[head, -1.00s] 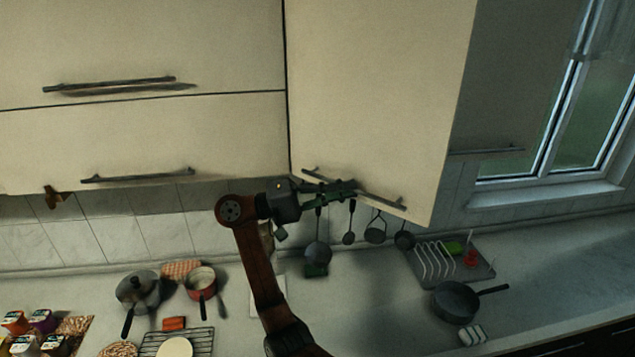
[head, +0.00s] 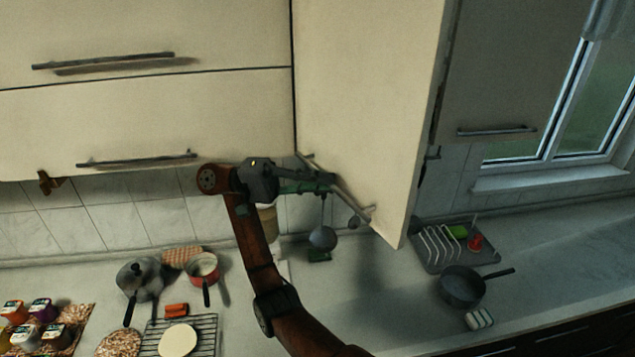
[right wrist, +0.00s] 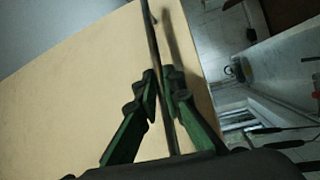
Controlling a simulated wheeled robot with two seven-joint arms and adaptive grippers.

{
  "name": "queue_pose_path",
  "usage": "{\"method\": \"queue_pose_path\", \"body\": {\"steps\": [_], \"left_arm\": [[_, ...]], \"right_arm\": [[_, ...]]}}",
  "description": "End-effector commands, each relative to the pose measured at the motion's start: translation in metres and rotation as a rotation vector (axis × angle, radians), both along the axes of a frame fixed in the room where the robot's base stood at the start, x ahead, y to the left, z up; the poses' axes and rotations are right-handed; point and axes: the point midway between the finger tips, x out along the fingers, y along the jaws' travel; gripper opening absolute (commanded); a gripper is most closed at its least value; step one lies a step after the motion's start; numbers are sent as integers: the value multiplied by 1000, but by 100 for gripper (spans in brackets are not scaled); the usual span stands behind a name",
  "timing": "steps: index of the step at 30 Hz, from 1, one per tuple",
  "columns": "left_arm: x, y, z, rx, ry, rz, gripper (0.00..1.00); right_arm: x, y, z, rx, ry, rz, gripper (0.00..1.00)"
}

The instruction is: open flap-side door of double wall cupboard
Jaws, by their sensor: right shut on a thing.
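The flap-side door (head: 370,90) of the double wall cupboard is cream and stands ajar. Its right edge is swung out towards me, and its left edge lies along the flap cupboard. Its dark bar handle (head: 359,203) runs along the lower part of the door. My right gripper (head: 328,183) is shut on this handle. In the right wrist view the green fingers (right wrist: 160,95) sit on either side of the handle bar (right wrist: 151,35), against the door face (right wrist: 75,85). The cupboard's other door (head: 500,70), to the right, is shaded and looks shut. My left gripper is not in view.
Two flap fronts (head: 140,115) with bar handles lie left of the door. Utensils, including a ladle (head: 322,238), hang below. The counter holds a pot (head: 140,277), a red saucepan (head: 203,268), a frying pan (head: 462,286) and a dish rack (head: 445,248).

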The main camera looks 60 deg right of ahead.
Motion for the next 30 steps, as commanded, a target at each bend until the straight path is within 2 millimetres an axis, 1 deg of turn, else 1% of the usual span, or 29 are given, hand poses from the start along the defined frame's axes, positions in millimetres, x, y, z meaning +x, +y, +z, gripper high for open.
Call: {"method": "queue_pose_path", "body": {"steps": [6, 7, 11, 14, 18, 23, 26, 30], "left_arm": [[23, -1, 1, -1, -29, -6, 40], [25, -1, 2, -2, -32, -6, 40], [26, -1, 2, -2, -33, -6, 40], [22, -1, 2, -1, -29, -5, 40], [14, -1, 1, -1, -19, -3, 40], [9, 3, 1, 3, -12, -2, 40], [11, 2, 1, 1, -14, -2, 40], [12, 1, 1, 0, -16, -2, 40]], "right_arm": [[0, 0, -1, 2, -5, -1, 0], [0, 0, -1, 2, -5, -1, 9], [1, 0, -1, 1, -4, 2, 18], [1, 2, -1, 0, -3, 3, 25], [2, 2, 0, 0, -2, 4, 26], [3, 2, 0, 0, -1, 5, 26], [11, 4, -1, 2, 0, 6, 26], [33, 12, -4, 4, -1, 7, 26]]}}
